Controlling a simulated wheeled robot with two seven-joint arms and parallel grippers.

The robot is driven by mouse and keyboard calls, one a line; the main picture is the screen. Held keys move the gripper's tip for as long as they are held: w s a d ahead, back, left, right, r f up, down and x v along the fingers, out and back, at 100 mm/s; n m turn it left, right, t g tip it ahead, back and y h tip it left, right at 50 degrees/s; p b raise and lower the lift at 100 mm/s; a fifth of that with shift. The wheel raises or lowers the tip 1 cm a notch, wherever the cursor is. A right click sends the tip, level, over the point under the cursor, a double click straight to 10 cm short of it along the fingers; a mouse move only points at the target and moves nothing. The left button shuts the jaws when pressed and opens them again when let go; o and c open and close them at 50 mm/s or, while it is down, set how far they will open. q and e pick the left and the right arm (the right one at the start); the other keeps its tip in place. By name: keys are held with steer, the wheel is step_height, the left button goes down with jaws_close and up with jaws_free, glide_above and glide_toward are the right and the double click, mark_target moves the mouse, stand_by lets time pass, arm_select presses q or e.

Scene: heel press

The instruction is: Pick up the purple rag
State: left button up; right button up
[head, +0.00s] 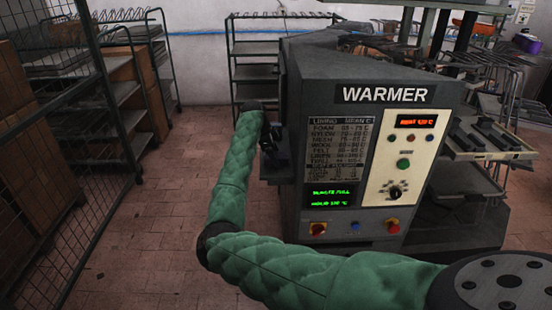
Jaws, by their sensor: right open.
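A small purple patch (527,42) shows at the far right, high in the head view, on or among the equipment behind the machine. It may be the purple rag, but it is too small to tell. My right arm, in a green quilted sleeve, comes in from the lower right and bends up to the left front corner of the warmer. My right gripper (268,148) is dark and small at its end, open, and far to the left of the purple patch. Its fingers are hard to make out against the machine. My left gripper is out of view.
The grey WARMER machine (308,112) with a lit control panel stands in the middle. Metal racks (275,72) stand behind it. A wire mesh cage (108,100) and boxes are at the left. A side shelf (465,180) is at the right. The tiled floor at left centre is clear.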

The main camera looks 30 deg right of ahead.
steer(key=shift+f, duration=0.25)
stand_by(0.5)
steer(key=c, duration=1.1)
